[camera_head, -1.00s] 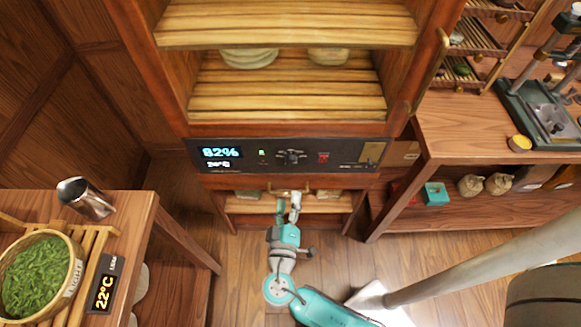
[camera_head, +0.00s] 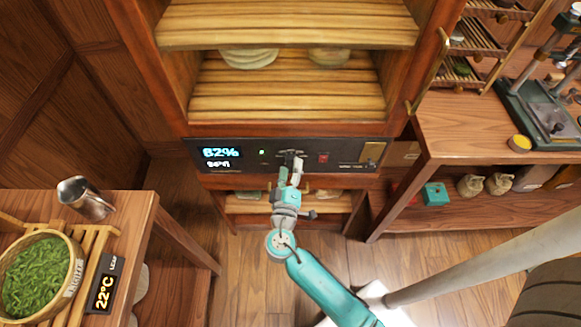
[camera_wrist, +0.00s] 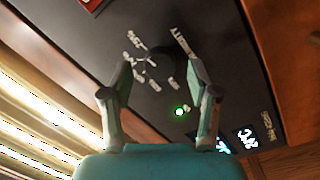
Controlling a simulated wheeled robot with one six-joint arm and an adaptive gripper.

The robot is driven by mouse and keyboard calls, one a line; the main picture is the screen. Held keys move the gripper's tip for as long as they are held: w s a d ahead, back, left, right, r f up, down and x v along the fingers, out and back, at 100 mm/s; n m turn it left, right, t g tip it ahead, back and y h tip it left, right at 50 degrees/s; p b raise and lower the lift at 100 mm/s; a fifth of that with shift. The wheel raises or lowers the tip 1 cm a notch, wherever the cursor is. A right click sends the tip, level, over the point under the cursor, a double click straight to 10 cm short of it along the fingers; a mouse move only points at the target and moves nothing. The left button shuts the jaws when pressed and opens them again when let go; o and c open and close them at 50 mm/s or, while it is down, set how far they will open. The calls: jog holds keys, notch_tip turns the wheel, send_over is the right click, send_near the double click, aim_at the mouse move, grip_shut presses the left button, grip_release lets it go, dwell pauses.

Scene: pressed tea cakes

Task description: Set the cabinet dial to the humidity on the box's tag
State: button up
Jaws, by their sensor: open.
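The cabinet's dark control panel (camera_head: 345,154) spans the cabinet front below the open shelves. Its lit display (camera_head: 220,153) shows a percentage that looks like 62%, though the first digit is hard to read. The dial (camera_head: 291,154) sits mid-panel, partly hidden behind my gripper (camera_head: 291,165). In the wrist view the dial (camera_wrist: 150,66) is a dark knob ringed by white labels too blurred to read. My gripper (camera_wrist: 160,82) is open, its fingers either side of the dial in the picture; I cannot tell whether they touch it. No humidity tag is readable.
A red switch (camera_head: 323,158) and a green light (camera_head: 262,153) flank the dial. Shelves with pale cakes (camera_head: 248,58) are above. A table with a leaf basket (camera_head: 76,278) and metal pitcher (camera_head: 86,197) stands at left. A workbench (camera_head: 465,130) stands at right.

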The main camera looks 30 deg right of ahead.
jog(key=shift+w+d, duration=0.2)
jog(key=shift+w, duration=0.05)
grip_shut()
jog(key=shift+n, duration=0.3)
jog(key=n, duration=0.3)
jog(key=shift+n, duration=0.3)
jog(key=shift+f+n+t, duration=0.1)
jog(key=shift+n+t, duration=0.3)
jog(key=shift+n, duration=1.5)
